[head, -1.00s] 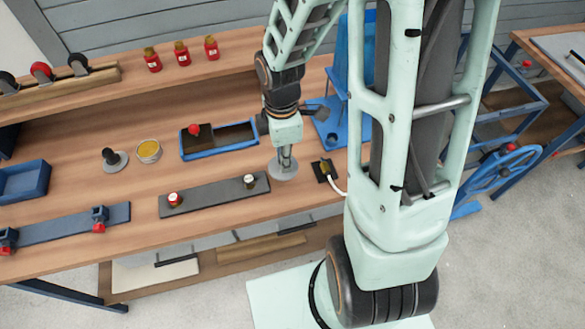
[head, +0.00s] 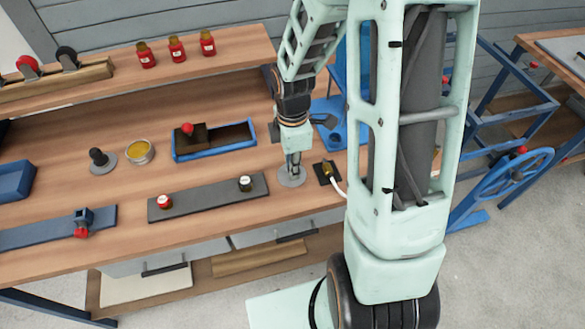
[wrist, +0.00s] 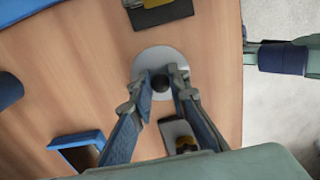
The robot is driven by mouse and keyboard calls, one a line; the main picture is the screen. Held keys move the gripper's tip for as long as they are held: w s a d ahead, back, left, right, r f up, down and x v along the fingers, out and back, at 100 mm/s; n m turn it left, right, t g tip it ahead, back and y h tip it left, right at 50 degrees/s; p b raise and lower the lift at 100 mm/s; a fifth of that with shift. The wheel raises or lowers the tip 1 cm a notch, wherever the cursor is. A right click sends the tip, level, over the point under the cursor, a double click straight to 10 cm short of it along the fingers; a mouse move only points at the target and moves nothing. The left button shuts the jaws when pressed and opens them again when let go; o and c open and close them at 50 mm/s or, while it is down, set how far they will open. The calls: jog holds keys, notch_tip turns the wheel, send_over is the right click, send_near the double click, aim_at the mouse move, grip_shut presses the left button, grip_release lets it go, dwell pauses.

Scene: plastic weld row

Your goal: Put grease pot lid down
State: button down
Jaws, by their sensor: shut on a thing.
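The lid is a round grey disc (wrist: 150,62) with a dark ball knob (wrist: 160,83), seen in the wrist view. My gripper (wrist: 161,87) is shut on the knob, with one finger on each side. In the head view the lid (head: 291,178) is flat, at or just above the bench top below my gripper (head: 293,167); I cannot tell whether it touches the wood. The open grease pot (head: 139,152), with yellow grease, stands further left on the bench. Next to it stands a similar grey disc with a black knob (head: 99,159).
A dark pad (head: 326,173) with a brass piece and white cable lies close to the lid's right. A blue tray (head: 214,141) is behind. The bench front edge (head: 215,231) is near.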

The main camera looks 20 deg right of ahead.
jog(key=shift+f, duration=0.15)
jog(key=c, duration=1.8)
grip_release()
jog(key=shift+c, duration=0.2)
notch_tip(320, 180, up, 12)
jog(key=p, duration=0.1)
jog(key=shift+r+p, duration=0.25)
jog(key=shift+p, duration=0.1)
